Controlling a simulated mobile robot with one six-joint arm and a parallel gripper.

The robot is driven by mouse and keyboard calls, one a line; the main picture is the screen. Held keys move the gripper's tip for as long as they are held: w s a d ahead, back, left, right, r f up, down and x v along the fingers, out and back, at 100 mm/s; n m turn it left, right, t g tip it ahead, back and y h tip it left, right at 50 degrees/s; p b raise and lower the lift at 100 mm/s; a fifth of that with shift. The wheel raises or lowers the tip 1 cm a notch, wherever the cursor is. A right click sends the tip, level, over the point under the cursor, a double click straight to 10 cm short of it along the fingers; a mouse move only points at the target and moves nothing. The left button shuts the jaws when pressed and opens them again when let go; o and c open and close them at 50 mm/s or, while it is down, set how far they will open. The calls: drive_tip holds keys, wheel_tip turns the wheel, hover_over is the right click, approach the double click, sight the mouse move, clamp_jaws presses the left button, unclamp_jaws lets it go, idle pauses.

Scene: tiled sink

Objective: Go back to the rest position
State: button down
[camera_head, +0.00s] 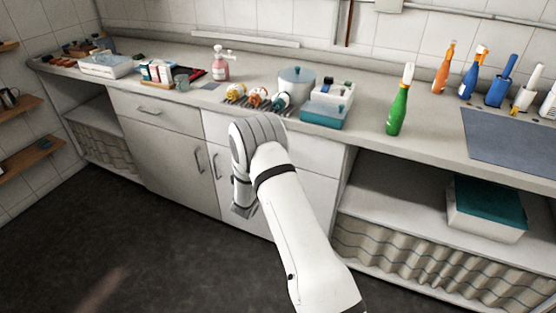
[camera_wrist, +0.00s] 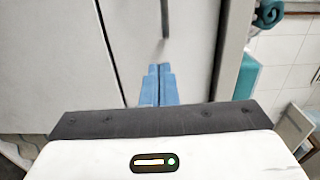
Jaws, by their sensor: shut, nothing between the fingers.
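My arm reaches up from the bottom of the head view and bends down in front of the white cabinets below the counter. My gripper shows in the wrist view (camera_wrist: 159,84), its two blue fingers pressed together with nothing between them. It points at a pale cabinet front (camera_wrist: 60,60) and seems to hold nothing. In the head view my arm hides the fingertips and part of the cabinet doors.
The counter (camera_head: 365,140) holds a green bottle (camera_head: 398,108), a teal-and-white box (camera_head: 325,112), a pot (camera_head: 296,82), a pink pump bottle (camera_head: 220,68) and several spray bottles at right. A lidded box (camera_head: 487,212) stands on the open lower shelf. Dark floor at left is clear.

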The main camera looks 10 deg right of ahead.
drive_tip(key=v, duration=0.5)
drive_tip(key=s+d+r+m+g+p, duration=0.1)
drive_tip(key=s+d+r+m+g, duration=0.3)
drive_tip(key=s+r+m, duration=0.3)
drive_tip(key=s+d+r+m+g+h+p, duration=0.1)
drive_tip(key=s+d+r+m+g, duration=0.4)
drive_tip(key=m, duration=0.3)
drive_tip(key=s+d+r+m+g, duration=0.2)
drive_tip(key=s+r+m+g, duration=0.1)
drive_tip(key=s+r+m, duration=0.4)
drive_tip(key=s+a+r+m+y+p, duration=0.1)
drive_tip(key=s+a+r+m+y, duration=0.1)
drive_tip(key=s+m, duration=0.4)
drive_tip(key=s+a+r+m+y+p, duration=0.1)
drive_tip(key=s+a+m+y, duration=0.4)
drive_tip(key=m, duration=0.5)
drive_tip(key=s+a+r+m+y+p, duration=0.1)
drive_tip(key=s+a+r+m+y, duration=0.3)
drive_tip(key=s+m, duration=0.4)
drive_tip(key=shift+s+a+t+y, duration=0.3)
drive_tip(key=shift+s+y, duration=0.15)
drive_tip(key=shift+y, duration=0.25)
drive_tip(key=c, duration=2.2)
unclamp_jaws()
